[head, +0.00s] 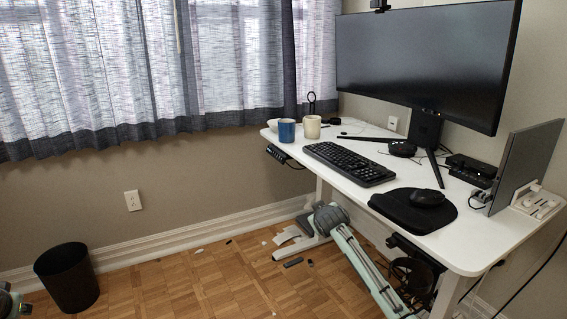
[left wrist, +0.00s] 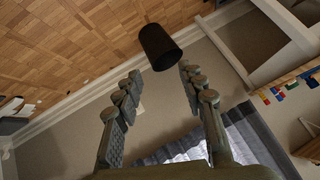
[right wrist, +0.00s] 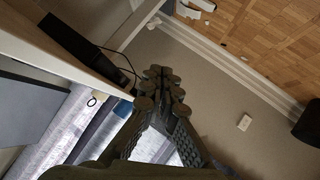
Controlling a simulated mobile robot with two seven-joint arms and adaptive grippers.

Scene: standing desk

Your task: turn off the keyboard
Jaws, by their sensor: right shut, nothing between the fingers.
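The black keyboard (head: 349,163) lies flat on the white desk (head: 345,187), in the middle of its front part. No power switch can be made out on it. My right gripper (head: 325,213) is in front of the desk, below the desktop's front edge and apart from the keyboard. In the right wrist view its fingers (right wrist: 162,73) are together with nothing between them.
A mouse (head: 427,197) on a black mat (head: 400,212) sits right of the keyboard; a blue mug (head: 286,131) and cream mug (head: 312,127) stand left. The monitor (head: 430,62) stands behind. A black bin (head: 67,278) and scattered litter are on the floor.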

